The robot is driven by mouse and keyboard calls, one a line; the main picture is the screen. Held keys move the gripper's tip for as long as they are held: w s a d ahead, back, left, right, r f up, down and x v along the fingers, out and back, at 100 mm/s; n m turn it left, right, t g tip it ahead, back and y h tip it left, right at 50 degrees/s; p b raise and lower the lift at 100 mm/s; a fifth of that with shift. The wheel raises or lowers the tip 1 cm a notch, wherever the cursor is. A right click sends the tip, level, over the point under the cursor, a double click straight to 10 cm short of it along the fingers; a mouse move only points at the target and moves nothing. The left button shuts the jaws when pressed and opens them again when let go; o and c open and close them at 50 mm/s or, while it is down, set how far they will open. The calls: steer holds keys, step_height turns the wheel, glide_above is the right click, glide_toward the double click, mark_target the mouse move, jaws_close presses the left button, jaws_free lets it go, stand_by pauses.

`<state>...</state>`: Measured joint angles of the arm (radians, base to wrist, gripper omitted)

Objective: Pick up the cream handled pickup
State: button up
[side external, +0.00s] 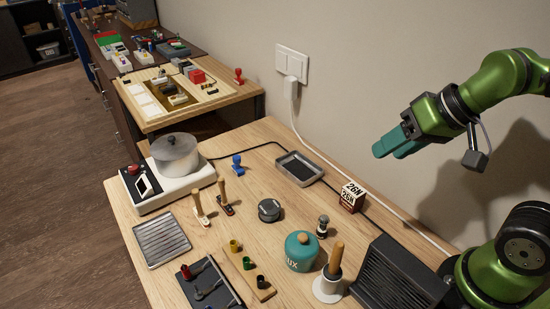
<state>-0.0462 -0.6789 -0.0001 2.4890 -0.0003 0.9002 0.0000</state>
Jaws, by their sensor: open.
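A small piece with an upright pale cream or tan handle (197,202) and a whitish base stands on the near wooden table, left of centre; it looks like the cream handled pickup. Just right of it, close by, stands a similar piece with a brown handle and a dark and red base (225,206). My gripper (384,149) has teal fingers and is high at the right, in front of the wall, well away from the pickup. It is open, with nothing seen between its fingers.
Around the pickup are a white hotplate with a metal pot (176,157), a ribbed metal tray (161,239), a blue stamp (237,165) and a round dark tin (269,210). A teal canister (301,251) and a lettered block (352,196) stand on the right.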

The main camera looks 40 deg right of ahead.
steer(key=w+a+n+g, duration=0.3)
steer(key=w+a+n, duration=0.2)
steer(key=w+a, duration=0.55)
steer(key=n, duration=0.8)
glide_toward(195, 190)
steer(key=shift+y, duration=0.4)
steer(key=x, duration=1.2)
steer(key=shift+s+d+f, duration=0.1)
steer(key=shift+d+f, duration=0.05)
steer(key=shift+d, duration=0.15)
jaws_close()
